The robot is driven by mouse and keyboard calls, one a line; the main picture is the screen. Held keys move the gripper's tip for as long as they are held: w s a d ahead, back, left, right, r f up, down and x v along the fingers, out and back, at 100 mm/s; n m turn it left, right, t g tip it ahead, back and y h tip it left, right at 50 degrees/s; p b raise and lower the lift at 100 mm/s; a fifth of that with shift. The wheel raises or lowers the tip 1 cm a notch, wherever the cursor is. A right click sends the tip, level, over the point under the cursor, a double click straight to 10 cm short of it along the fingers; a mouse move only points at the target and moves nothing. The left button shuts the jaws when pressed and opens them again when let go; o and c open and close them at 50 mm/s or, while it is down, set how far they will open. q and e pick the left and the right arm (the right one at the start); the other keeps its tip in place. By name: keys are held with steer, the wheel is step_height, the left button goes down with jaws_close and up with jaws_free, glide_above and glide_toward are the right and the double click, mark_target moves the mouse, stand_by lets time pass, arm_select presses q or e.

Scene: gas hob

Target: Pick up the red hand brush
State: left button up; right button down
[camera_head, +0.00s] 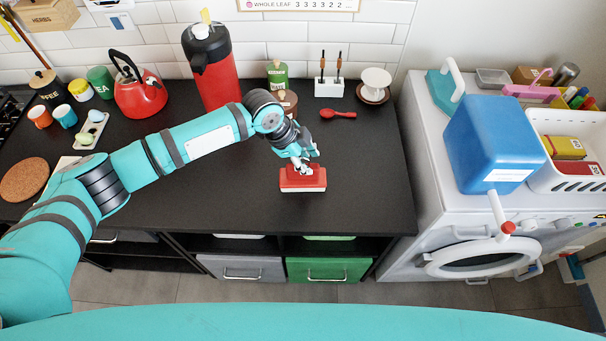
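The red hand brush (303,182), with a pale strip along its lower edge, is on or just above the black worktop, right of its middle. My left arm reaches in from the left, and my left gripper (304,167) points down at the top of the brush. Its fingertips overlap the upper part of the brush in the picture. The fingers are small here and partly hide the brush top, so I cannot tell whether they are closed on it. My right gripper does not show.
A red airpot (218,85), a red kettle (139,95) and a red spoon (338,114) stand or lie farther back. To the right, a blue container (490,145) stands on the white washing machine (425,185). The worktop is clear around the brush.

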arm_select(q)
jaws_close()
steer(key=shift+r, duration=0.15)
stand_by(0.5)
steer(key=shift+r, duration=0.2)
step_height(320, 180, up, 3)
steer(key=shift+s+f+b, duration=0.1)
steer(key=shift+b, duration=0.75)
steer(key=s+r+b, duration=0.1)
steer(key=s+b, duration=0.1)
steer(key=s, duration=1.3)
steer(key=shift+s+a+r+b, duration=0.3)
steer(key=shift+s+a, duration=0.1)
steer(key=shift+a, duration=0.05)
